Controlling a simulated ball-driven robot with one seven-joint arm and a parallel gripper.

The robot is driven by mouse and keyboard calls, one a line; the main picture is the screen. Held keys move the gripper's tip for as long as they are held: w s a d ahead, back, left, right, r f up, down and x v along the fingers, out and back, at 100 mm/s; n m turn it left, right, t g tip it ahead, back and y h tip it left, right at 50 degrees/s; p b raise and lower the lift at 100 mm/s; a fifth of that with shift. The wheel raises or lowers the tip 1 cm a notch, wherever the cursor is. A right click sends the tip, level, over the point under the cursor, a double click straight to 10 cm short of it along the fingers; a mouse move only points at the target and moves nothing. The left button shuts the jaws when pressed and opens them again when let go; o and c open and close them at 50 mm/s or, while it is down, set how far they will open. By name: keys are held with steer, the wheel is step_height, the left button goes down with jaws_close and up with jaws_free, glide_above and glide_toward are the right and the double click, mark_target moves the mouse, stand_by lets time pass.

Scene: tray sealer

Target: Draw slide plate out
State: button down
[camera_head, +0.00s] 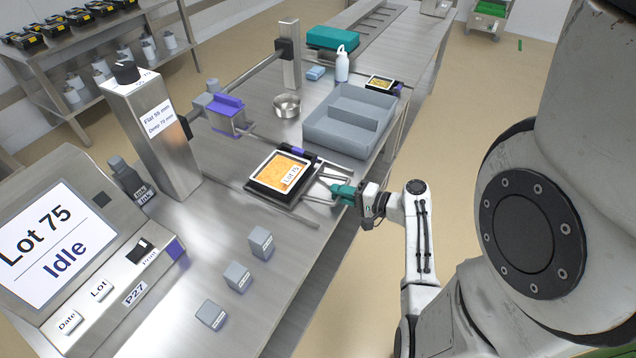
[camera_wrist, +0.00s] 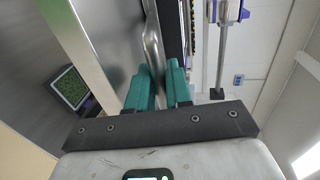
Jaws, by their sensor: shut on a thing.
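The slide plate (camera_head: 310,202) is a flat metal plate on the bench, at the middle of the head view. A black tray (camera_head: 262,190) with an orange top labelled "Lot 75" sits on it. The plate's metal handle (camera_head: 322,184) sticks out on the right side, toward my arm. My gripper (camera_head: 337,190), with teal fingers, is shut on this handle. In the wrist view the silver handle bar (camera_wrist: 152,45) runs in between the teal fingers of my gripper (camera_wrist: 160,82). The exact grip contact is partly hidden by the fingers.
A grey divided bin (camera_head: 340,148) stands behind the plate near the bench edge. A steel bowl (camera_head: 286,105) and a purple-topped grey unit (camera_head: 226,108) stand further left. Several grey blocks (camera_head: 238,275) lie in front. The floor right of the bench (camera_head: 420,130) looks clear.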

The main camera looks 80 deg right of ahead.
steer(key=f+v, duration=0.1)
steer(key=v, duration=0.5)
steer(key=shift+s+f, duration=0.2)
steer(key=shift+s, duration=0.3)
steer(key=shift+a, duration=0.1)
steer(key=c, duration=1.2)
jaws_free()
steer(key=b+v, duration=0.1)
steer(key=v, duration=0.9)
steer(key=shift+s+a+r, duration=0.1)
steer(key=shift+s, duration=0.25)
